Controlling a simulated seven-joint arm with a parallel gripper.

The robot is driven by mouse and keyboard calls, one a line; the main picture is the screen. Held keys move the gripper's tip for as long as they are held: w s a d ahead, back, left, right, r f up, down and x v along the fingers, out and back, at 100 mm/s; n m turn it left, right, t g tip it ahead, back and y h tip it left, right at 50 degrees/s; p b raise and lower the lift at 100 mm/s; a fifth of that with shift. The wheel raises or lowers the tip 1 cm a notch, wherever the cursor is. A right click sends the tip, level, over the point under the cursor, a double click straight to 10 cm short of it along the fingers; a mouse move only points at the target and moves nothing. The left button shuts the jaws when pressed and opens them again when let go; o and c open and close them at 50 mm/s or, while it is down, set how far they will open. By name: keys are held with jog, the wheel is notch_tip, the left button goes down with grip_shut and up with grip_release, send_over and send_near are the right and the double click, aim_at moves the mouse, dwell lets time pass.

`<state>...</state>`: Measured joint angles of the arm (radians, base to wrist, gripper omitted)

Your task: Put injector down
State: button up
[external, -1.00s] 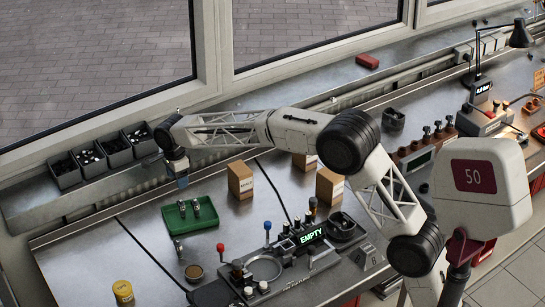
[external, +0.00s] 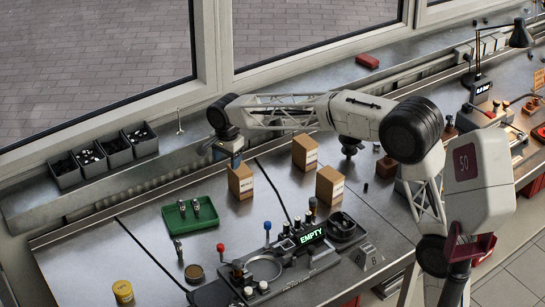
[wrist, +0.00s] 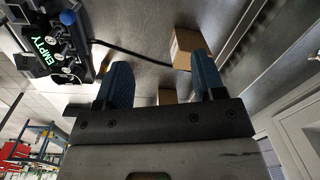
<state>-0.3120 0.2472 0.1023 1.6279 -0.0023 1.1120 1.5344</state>
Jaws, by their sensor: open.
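Small metallic parts that look like injectors show in the external view. Two stand on the green tray (external: 172,222), the left one (external: 182,208) and the right one (external: 196,206). A similar part (external: 178,249) stands on the bench in front of the tray. I cannot tell which one the task means. My gripper (external: 236,160) is open, above and behind the left cardboard box, to the right of the tray. In the wrist view the gap between my two blue fingers (wrist: 161,82) holds nothing.
Cardboard boxes (external: 240,182), (external: 305,152) and (external: 330,186) stand close to my gripper. A console with an EMPTY display (external: 312,237) is at the front. Dark bins (external: 115,152) line the back ledge. Bench around the tray is mostly clear.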

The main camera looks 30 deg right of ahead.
jog(key=s+d+r+n+t, duration=0.1)
jog(key=s+d+r+n, duration=0.2)
jog(key=s+d, duration=0.75)
jog(key=s+d+r+n, duration=0.2)
jog(key=s+d+n, duration=0.35)
jog(key=s, duration=0.85)
jog(key=s+d+f+n, duration=0.2)
jog(key=s+d+f, duration=0.2)
jog(key=s, duration=0.9)
jog(key=s+d+f+n+t, duration=0.1)
jog(key=s+d+f+n, duration=0.2)
jog(key=s, duration=1)
jog(key=d+f, duration=0.1)
jog(key=d, duration=0.2)
jog(key=shift+s+d+f, duration=0.15)
jog(key=shift+s+f, duration=0.05)
jog(key=shift+s, duration=0.05)
dwell(2.4)
